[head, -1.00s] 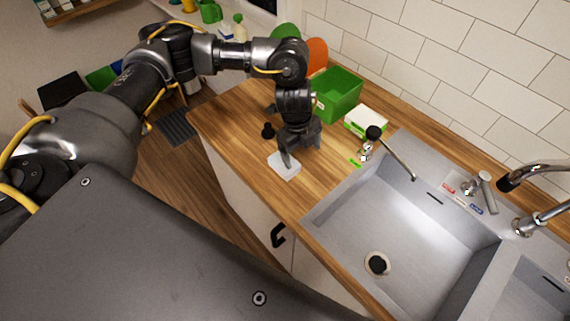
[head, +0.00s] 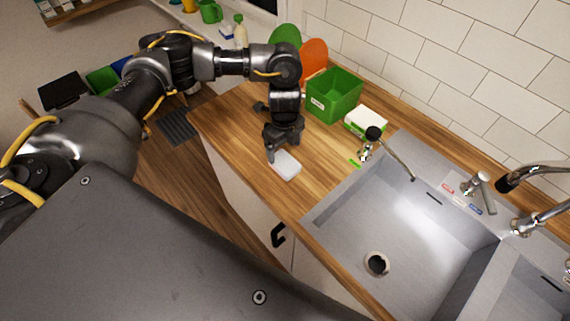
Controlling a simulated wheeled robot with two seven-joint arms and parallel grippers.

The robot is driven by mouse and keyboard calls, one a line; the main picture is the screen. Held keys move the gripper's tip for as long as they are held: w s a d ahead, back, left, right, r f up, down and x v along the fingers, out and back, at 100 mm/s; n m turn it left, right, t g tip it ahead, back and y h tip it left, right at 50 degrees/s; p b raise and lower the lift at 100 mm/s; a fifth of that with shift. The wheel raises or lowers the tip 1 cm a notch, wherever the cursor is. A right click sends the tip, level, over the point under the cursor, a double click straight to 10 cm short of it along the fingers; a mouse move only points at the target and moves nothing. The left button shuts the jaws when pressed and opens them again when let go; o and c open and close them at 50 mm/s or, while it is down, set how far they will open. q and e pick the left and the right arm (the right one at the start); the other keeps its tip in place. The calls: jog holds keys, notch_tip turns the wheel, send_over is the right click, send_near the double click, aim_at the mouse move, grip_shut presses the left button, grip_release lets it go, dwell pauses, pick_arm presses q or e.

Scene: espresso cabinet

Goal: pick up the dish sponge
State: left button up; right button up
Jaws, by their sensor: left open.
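A small white rounded block (head: 286,166), which looks like the dish sponge, lies on the wooden counter near its front edge, left of the sink. My left gripper (head: 283,151) points down at the block's far left end, with one finger beside its left corner. The gripper is open, and the block is not held. The gripper hides part of the block's far edge, and I cannot tell whether they touch. My right gripper is not in view.
A green bin (head: 334,96) and a white-and-green box (head: 366,121) stand behind on the counter (head: 325,190). A dark-knobbed fixture (head: 371,140) rises by the grey sink (head: 390,240). Green and orange boards (head: 314,57) lean at the wall.

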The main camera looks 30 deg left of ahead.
aim_at(284, 162)
pick_arm(q)
jog(key=shift+s+d+f+p, duration=0.1)
jog(key=shift+s+f+p, duration=0.15)
jog(key=shift+f, duration=1.1)
jog(key=shift+s+d+f+p, duration=0.1)
jog(key=shift+s+f+p, duration=0.1)
jog(key=shift+f, duration=1.1)
jog(key=shift+w, duration=0.1)
jog(key=c, duration=1.1)
